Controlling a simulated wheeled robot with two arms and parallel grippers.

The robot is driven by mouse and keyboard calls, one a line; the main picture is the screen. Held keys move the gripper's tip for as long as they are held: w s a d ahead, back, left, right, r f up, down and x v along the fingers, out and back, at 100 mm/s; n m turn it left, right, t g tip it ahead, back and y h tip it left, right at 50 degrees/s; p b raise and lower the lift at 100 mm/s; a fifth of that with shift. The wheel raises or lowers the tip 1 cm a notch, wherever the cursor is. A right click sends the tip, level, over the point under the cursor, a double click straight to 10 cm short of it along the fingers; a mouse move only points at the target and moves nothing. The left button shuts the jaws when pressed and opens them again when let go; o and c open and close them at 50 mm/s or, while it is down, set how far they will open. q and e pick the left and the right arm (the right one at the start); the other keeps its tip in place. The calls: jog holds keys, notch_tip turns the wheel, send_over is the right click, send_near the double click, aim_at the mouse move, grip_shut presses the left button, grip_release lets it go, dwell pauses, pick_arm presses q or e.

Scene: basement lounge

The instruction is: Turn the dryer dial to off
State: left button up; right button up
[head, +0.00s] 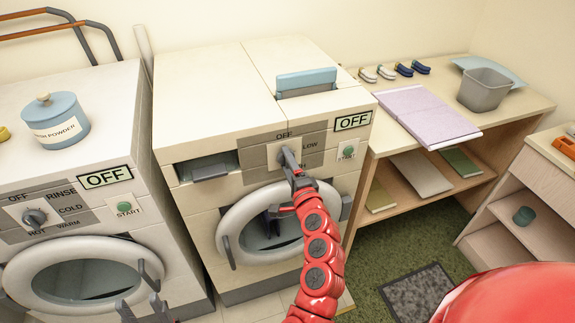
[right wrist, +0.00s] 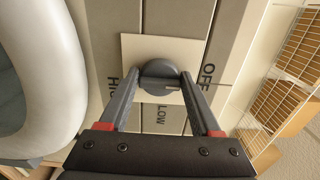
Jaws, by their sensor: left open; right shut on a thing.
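The dryer (head: 205,105) is the white machine in the middle of the head view, with a round door below its panel. Its dial (head: 284,156) sits on a pale plate marked OFF above and LOW to the right. The dial is a dark round knob in the right wrist view (right wrist: 158,73), with OFF, LOW and HIGH lettered around it. My right gripper (right wrist: 162,78) is shut on the dial, one finger on each side. Its fingers hide which mark the dial points to. My left gripper (head: 143,310) is open and empty, low in front of the washer.
A display (head: 353,121) on the dryer reads OFF, above a green START button (head: 348,151). The washer (head: 110,95) stands left with a blue powder jar (head: 55,120). A wooden shelf table (head: 510,105) stands right. A grey mat (head: 418,292) lies on the green floor.

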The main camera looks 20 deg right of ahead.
dwell(0.5)
jog(key=o, duration=1.3)
jog(key=shift+o, duration=0.2)
jog(key=s+p, duration=0.5)
jog(key=s, duration=1.2)
jog(key=shift+s+d, duration=0.25)
jog(key=shift+d, duration=0.05)
